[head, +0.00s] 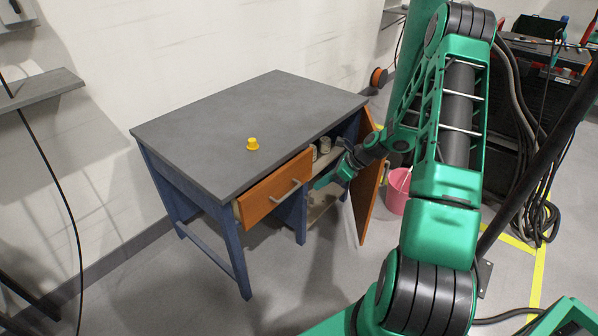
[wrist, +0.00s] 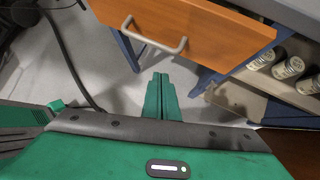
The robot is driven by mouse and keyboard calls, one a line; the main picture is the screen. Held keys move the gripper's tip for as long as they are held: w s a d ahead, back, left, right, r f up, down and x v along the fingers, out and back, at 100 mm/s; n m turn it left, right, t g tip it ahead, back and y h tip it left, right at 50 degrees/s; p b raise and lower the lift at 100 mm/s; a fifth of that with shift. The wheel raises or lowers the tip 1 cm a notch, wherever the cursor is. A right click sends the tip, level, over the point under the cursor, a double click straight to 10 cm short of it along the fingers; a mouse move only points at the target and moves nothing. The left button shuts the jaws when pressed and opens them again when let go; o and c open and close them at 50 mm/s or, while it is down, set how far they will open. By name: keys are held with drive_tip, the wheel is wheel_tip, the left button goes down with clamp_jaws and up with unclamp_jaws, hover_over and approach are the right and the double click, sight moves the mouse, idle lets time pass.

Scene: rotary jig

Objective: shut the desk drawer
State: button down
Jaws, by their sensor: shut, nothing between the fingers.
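The desk (head: 230,125) has a grey top and blue legs. Its drawer (head: 262,200) has an orange wooden front and a bar handle (head: 284,195), and it stands partly pulled out. In the wrist view the drawer front (wrist: 205,32) fills the top, with the handle (wrist: 153,36) at its middle. My gripper (head: 322,181) is to the right of the drawer, near its front. In the wrist view my gripper (wrist: 161,96) has its fingers together and empty, apart from the handle.
The cupboard door (head: 368,185) hangs open to the right of my gripper. Several cans (wrist: 287,68) stand on the shelf inside. A yellow object (head: 252,144) sits on the desktop. A pink bucket (head: 398,190) stands behind the door. Floor before the drawer is clear.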

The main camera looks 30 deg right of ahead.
sight(289, 172)
drive_tip(key=s+r+m+t, duration=0.3)
drive_tip(key=s+r+t, duration=0.15)
drive_tip(key=t, duration=0.35)
drive_tip(key=shift+h, duration=0.3)
drive_tip(key=x, duration=1.2)
drive_tip(key=shift+w+a+r, duration=0.1)
drive_tip(key=shift+w+a, duration=0.1)
drive_tip(key=shift+a, duration=0.3)
drive_tip(key=shift+w+a, duration=0.25)
drive_tip(key=shift+w, duration=0.45)
